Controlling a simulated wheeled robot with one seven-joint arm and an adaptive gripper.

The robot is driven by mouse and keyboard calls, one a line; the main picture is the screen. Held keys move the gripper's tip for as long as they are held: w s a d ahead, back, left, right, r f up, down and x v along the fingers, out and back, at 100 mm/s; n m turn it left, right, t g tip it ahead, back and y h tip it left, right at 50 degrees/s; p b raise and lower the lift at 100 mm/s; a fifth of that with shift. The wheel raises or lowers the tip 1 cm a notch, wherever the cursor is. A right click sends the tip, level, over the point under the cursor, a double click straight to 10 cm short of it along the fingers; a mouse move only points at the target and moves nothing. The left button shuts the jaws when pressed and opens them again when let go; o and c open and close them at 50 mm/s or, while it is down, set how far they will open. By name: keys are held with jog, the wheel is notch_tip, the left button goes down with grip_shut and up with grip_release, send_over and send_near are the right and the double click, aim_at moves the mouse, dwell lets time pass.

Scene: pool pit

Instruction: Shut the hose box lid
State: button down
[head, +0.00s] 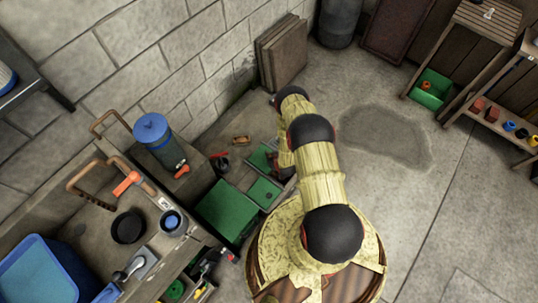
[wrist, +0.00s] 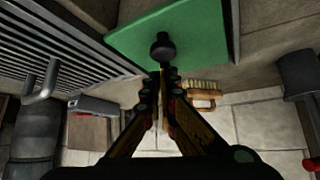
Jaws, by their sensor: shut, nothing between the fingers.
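A flat green panel with a black round knob (wrist: 162,46) fills the top of the wrist view; the panel (wrist: 205,25) looks like the hose box lid. My gripper (wrist: 161,78) has its fingers together, empty, with the tips just below the knob in the picture. I cannot tell whether they touch it. In the head view, a large green panel (head: 227,212) and two smaller green panels, one upper (head: 261,158) and one lower (head: 264,192), lie left of my arm. I cannot tell which one the wrist view shows. My arm hides the fingertips there.
A wooden bench (head: 95,210) with a blue tub (head: 38,275) and a blue-lidded canister (head: 152,135) stand at left. A brush (wrist: 200,88) lies below the panel in the wrist view. A green crate (head: 430,90) is upper right. The floor right of my arm is clear.

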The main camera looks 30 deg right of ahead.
jog(key=s+d+p, duration=0.1)
jog(key=s+d, duration=0.3)
jog(key=s, duration=0.8)
jog(key=shift+d, duration=0.15)
jog(key=w+r, duration=0.1)
jog(key=w, duration=0.3)
jog(key=p+v, duration=0.3)
jog(key=v, duration=0.6)
jog(key=shift+s+d+r, duration=0.2)
jog(key=shift+d+r, duration=0.05)
jog(key=shift+r, duration=0.05)
jog(key=shift+s+f, duration=0.1)
